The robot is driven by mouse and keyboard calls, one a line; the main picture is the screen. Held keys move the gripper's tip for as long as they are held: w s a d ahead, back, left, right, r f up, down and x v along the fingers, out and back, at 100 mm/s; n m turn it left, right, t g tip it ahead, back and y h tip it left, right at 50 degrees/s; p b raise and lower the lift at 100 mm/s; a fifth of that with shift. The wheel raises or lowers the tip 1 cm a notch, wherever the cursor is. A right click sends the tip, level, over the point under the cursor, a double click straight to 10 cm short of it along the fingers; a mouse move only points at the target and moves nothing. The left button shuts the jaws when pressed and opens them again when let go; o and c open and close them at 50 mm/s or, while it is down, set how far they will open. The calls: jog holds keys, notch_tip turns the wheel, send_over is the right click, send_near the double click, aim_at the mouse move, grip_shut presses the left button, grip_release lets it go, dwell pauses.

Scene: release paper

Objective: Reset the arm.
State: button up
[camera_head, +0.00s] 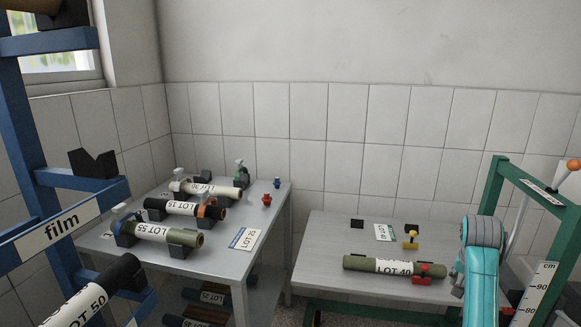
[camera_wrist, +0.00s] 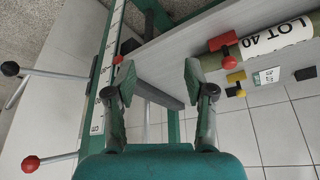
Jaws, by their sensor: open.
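My gripper (camera_wrist: 157,76) is open in the wrist view, with nothing between its two fingers. It hangs beside the edge of the right table, over a green frame part and the floor. My teal arm (camera_head: 481,270) stands at the right of the head view, and its gripper end is not visible there. The olive roll marked LOT 40 (camera_head: 395,269) lies on the right table, left of my arm. The roll also shows at the upper right of the wrist view (camera_wrist: 300,29), apart from my fingers.
The right table (camera_head: 325,240) also bears a yellow clamp (camera_head: 411,241) and a white card. A green frame (camera_head: 495,185) with a cm scale (camera_head: 539,295) and levers stands close right of my arm. The grey left table (camera_head: 215,262) holds several rolls. A blue film rack (camera_head: 30,150) stands far left.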

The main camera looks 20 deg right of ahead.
jog(key=a+f+n+t, duration=0.3)
jog(key=a+f, duration=1)
jog(key=f, duration=0.4)
jog(key=s+a+f+n+t, duration=0.2)
jog(key=s+a+f, duration=0.3)
jog(key=a, duration=0.3)
jog(key=s+a+f+n+t, duration=0.15)
jog(key=s+a+f, duration=0.3)
jog(key=a, duration=0.45)
jog(key=s+a+r+n+t+y, duration=0.2)
jog(key=s+a+r+n+t, duration=0.15)
jog(key=s+a, duration=0.95)
jog(key=s+a+r+n+t+y, duration=0.2)
jog(key=s+a+r+n, duration=0.1)
jog(key=s+r, duration=1.1)
jog(key=shift+s+t, duration=0.4)
jog(key=shift+s, duration=0.25)
jog(key=shift+a+r, duration=0.1)
